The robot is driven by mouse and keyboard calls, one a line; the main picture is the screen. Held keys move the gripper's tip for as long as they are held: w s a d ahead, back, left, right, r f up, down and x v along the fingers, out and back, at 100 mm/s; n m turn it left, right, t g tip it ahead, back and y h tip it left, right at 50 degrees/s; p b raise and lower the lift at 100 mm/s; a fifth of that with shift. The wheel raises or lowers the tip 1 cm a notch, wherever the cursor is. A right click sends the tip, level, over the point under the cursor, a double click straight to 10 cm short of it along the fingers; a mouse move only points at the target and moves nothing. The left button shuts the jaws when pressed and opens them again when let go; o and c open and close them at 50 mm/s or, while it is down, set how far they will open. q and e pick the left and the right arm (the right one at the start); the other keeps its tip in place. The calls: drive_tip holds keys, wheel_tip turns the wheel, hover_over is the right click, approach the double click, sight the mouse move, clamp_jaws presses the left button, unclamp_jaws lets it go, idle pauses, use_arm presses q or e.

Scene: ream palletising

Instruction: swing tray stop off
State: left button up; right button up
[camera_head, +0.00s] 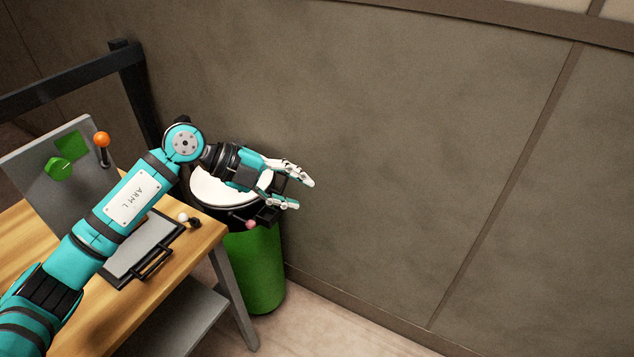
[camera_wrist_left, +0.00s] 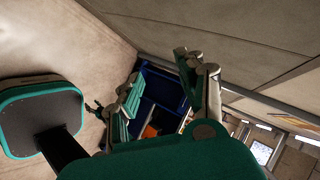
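A flat grey tray (camera_head: 136,252) with a black frame and a black front handle lies on the wooden table (camera_head: 205,236). A small black piece with a white knob (camera_head: 184,218) sits at the tray's far right corner; it looks like the tray stop, and I cannot tell its exact position against the frame. My left arm passes over the tray and hides part of it. My left gripper (camera_head: 303,193) is beyond the table's right end, in the air, with its fingers apart and nothing between them. The fingers also show apart in the left wrist view (camera_wrist_left: 165,97).
A grey upright panel (camera_head: 35,160) with an orange-knobbed lever (camera_head: 102,140) and green parts stands at the table's back left. A green bin (camera_head: 258,270) stands behind the table's right end, partly under my gripper. A wall rises behind. Blue containers (camera_wrist_left: 160,88) show in the wrist view.

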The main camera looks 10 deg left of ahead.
use_arm(q)
drive_tip(key=shift+s+d+r+t+h, duration=0.2)
drive_tip(key=shift+d+r+h, duration=0.35)
drive_tip(key=shift+d, duration=0.25)
drive_tip(key=shift+s+d+r+t+h, duration=0.2)
drive_tip(key=shift+d+r+h, duration=0.2)
drive_tip(key=shift+d+h, duration=0.3)
drive_tip(key=shift+s+d+r+t+h, duration=0.1)
drive_tip(key=shift+s+d+r+h, duration=0.1)
drive_tip(key=shift+d+r+h, duration=0.5)
drive_tip(key=shift+d+f+y, duration=0.2)
drive_tip(key=shift+y, duration=0.05)
drive_tip(key=shift+o, duration=0.6)
